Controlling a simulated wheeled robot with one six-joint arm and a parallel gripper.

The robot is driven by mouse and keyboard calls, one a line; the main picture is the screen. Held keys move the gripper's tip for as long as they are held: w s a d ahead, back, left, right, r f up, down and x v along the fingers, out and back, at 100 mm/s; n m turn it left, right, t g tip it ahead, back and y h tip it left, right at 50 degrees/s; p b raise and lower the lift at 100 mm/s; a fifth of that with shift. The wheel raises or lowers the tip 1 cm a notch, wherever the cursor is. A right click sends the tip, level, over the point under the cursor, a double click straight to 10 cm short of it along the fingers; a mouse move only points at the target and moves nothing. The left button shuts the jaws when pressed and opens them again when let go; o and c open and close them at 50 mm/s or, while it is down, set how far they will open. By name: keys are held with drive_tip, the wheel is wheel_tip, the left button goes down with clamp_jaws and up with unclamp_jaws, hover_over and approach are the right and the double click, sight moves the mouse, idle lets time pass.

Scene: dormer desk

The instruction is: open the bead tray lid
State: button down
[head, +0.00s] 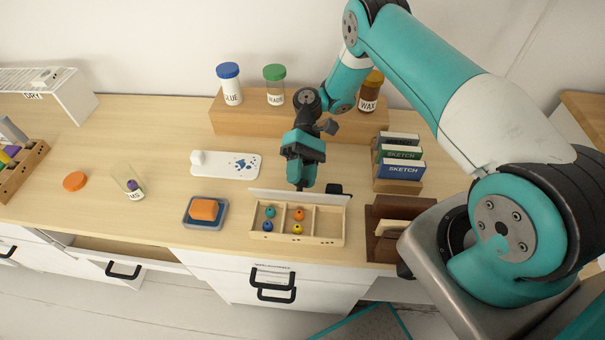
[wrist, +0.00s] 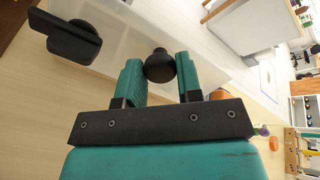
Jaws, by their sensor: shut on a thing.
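The bead tray (head: 297,241) is a pale wooden box near the front edge of the desk. Its left compartment holds a teal and a blue bead (head: 268,225), its middle one an orange and a yellow bead (head: 298,229), and its right one looks empty. The translucent lid (head: 270,195) stands raised along the tray's back edge, leaving the compartments uncovered. My gripper (head: 301,187) is behind the lid, its fingertips partly hidden. In the wrist view, my gripper (wrist: 160,80) is shut on the black lid knob (wrist: 160,65). A black fitting (wrist: 72,40) shows to the left.
A blue tray with an orange block (head: 204,210) stands left of the bead tray. A brown rack (head: 390,225) is close on the right, with sketch boxes (head: 400,167) behind it. A wooden riser (head: 250,120) holds jars. A drawer (head: 125,252) is open at lower left.

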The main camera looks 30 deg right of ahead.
drive_tip(key=shift+f, duration=0.25)
drive_tip(key=c, duration=0.8)
unclamp_jaws()
drive_tip(key=shift+r, duration=0.2)
wheel_tip(320, 180, up, 20)
drive_tip(key=p, duration=1.2)
